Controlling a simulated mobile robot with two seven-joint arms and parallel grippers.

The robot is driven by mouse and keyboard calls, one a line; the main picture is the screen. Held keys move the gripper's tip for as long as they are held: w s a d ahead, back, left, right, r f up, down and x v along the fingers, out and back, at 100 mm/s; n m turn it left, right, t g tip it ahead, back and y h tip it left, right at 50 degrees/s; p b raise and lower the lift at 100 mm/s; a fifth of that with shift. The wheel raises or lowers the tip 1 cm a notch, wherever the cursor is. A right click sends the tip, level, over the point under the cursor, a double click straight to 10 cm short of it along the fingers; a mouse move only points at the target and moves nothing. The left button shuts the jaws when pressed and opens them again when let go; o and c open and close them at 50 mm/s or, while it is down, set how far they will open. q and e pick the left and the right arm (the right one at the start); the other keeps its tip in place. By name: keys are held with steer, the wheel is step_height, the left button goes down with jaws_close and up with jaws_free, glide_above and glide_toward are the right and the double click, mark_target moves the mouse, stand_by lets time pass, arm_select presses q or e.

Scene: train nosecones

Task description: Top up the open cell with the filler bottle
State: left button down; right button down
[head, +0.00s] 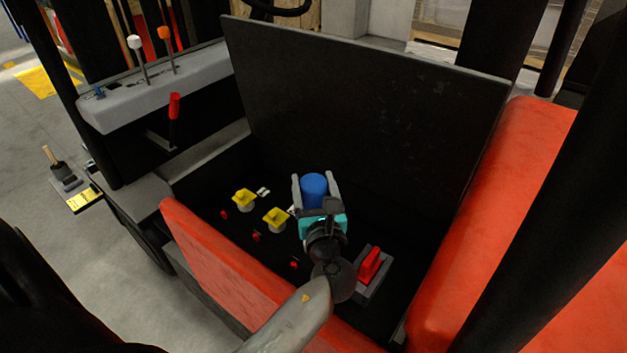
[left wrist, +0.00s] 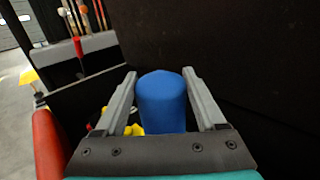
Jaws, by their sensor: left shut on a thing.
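My left gripper (head: 312,177) is shut on a blue bottle (head: 314,190), which sits between its two grey fingers above the black battery compartment (head: 223,187). In the left wrist view the bottle (left wrist: 163,103) fills the space between the fingers. No stream from it shows. Two yellow caps, one farther left (head: 244,197) and one nearer the gripper (head: 277,217), stand on the battery top. The open cell is not clearly visible; the gripper and bottle cover part of the battery top. My right gripper is not in view.
A raised black panel (head: 360,90) stands behind the compartment. Red-orange body panels flank it, at the front left (head: 215,265) and right (head: 520,190). A red connector (head: 370,265) sits right of my wrist. Levers (head: 165,50) rise at the upper left.

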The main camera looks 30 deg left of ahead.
arm_select(q)
steer(key=shift+f+b, duration=1.8)
steer(key=shift+f, duration=0.9)
steer(key=shift+r, duration=0.1)
stand_by(0.4)
step_height(320, 180, up, 15)
steer(key=p, duration=1.5)
steer(key=shift+p, duration=0.35)
